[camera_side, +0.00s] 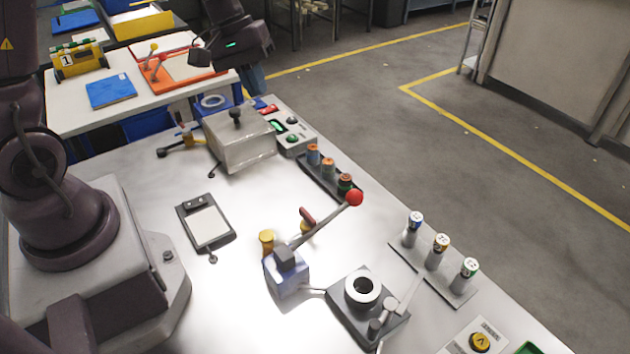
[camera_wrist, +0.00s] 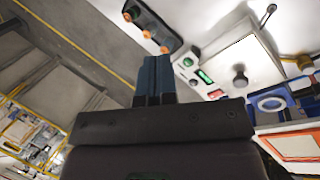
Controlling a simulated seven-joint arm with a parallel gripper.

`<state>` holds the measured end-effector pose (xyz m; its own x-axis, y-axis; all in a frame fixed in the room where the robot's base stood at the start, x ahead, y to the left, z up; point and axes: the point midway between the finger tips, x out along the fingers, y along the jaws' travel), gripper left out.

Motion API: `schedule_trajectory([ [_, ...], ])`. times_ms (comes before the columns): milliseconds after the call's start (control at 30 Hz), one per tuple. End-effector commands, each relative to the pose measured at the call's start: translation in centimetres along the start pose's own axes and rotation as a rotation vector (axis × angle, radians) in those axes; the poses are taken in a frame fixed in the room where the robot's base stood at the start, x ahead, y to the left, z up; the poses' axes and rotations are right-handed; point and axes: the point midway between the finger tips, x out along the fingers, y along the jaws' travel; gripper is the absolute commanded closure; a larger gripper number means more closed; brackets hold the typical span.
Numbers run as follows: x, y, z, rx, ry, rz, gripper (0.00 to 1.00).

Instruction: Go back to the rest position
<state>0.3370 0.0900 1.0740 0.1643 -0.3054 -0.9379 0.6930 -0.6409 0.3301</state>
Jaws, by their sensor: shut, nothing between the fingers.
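My gripper (camera_wrist: 157,75) shows in the wrist view with its blue-grey fingers pressed together and nothing between them. In the side view my arm's wrist hangs at the top, above the back end of the metal bench (camera_side: 150,190); the fingers are hard to make out there. The gripper is in the air and touches nothing that I can see. A grey box with a dark knob (camera_side: 240,140) stands on the bench below and in front of the wrist. The same box also shows in the wrist view (camera_wrist: 245,65).
A lever with a red ball (camera_side: 355,198) rises from mid-bench. A round-holed fixture (camera_side: 340,305), a rack of capped cylinders (camera_side: 436,258) and a row of orange-topped cylinders (camera_side: 328,170) stand nearby. A white table (camera_side: 70,120) with trays is behind. The floor at right is clear.

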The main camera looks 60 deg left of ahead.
Motion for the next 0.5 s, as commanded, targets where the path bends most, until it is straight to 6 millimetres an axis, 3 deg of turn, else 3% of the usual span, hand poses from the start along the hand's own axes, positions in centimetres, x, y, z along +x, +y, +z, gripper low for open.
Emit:
schedule_trajectory([
  [33,-1.4,0.4,2.1,0.095,0.022,-0.03,1.0],
  [200,-4.9,0.1,7.9,0.381,0.099,-0.139,1.0],
  [500,-9.0,-1.2,15.1,0.759,0.31,-0.229,1.0],
])
